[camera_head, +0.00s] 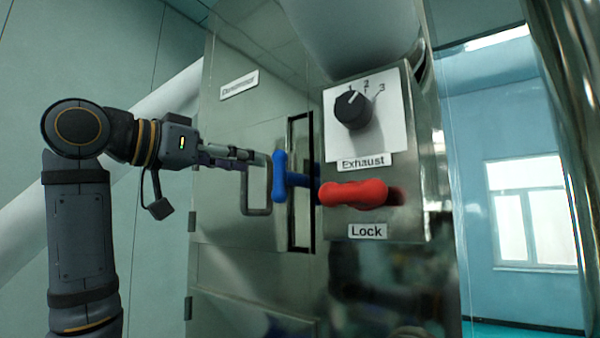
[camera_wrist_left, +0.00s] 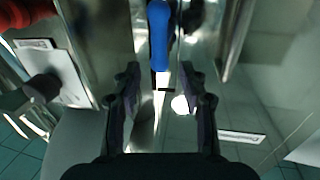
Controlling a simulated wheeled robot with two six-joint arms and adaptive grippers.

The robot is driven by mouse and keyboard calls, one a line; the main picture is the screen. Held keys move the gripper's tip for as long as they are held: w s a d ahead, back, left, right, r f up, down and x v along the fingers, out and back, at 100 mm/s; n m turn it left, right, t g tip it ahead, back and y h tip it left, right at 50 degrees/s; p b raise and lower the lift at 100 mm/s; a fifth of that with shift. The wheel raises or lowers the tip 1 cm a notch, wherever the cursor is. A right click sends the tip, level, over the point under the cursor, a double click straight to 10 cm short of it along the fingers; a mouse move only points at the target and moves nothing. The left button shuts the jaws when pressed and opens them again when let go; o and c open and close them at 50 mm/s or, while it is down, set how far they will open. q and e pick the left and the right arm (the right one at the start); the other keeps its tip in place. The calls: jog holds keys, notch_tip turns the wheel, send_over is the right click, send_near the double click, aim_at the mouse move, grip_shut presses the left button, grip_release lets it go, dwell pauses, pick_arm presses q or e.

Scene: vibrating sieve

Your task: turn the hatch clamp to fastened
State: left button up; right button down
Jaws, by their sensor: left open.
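The hatch clamp appears to be the blue handle (camera_head: 280,177). Its grip stands upright beside the dark slot at the edge of the steel hatch door (camera_head: 225,125), and a blue stem runs right behind it. My left gripper (camera_head: 256,157) comes in from the left at the height of the handle's upper part, its fingers pointing right. In the left wrist view the blue handle (camera_wrist_left: 159,35) shows ahead of my open left gripper (camera_wrist_left: 160,72), its near end lined up between the fingertips with a gap on both sides. Contact is not visible. My right gripper is not in view.
A red handle (camera_head: 353,194) lies level above the "Lock" label, right of the blue one. Above it is a black dial (camera_head: 352,109) on a white plate with an "Exhaust" label. A grey loop handle (camera_head: 257,209) sits on the door just below my left fingers.

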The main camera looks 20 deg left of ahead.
aim_at(275, 164)
pick_arm(q)
jog(key=w+p, duration=0.1)
jog(key=w+d+r+p, duration=0.1)
jog(key=p, duration=0.1)
jog(key=shift+d+r, duration=0.1)
jog(key=shift+d, duration=0.15)
jog(key=p+x, duration=0.2)
jog(key=x, duration=0.3)
jog(key=shift+w, duration=0.1)
jog(key=shift+w+d+f+p, duration=0.35)
jog(key=shift+w, duration=0.25)
jog(key=shift+s+a, duration=0.1)
jog(key=shift+s, duration=0.05)
jog(key=shift+s+a, duration=0.1)
jog(key=shift+s, duration=0.05)
jog(key=shift+c, duration=3.1)
grip_shut()
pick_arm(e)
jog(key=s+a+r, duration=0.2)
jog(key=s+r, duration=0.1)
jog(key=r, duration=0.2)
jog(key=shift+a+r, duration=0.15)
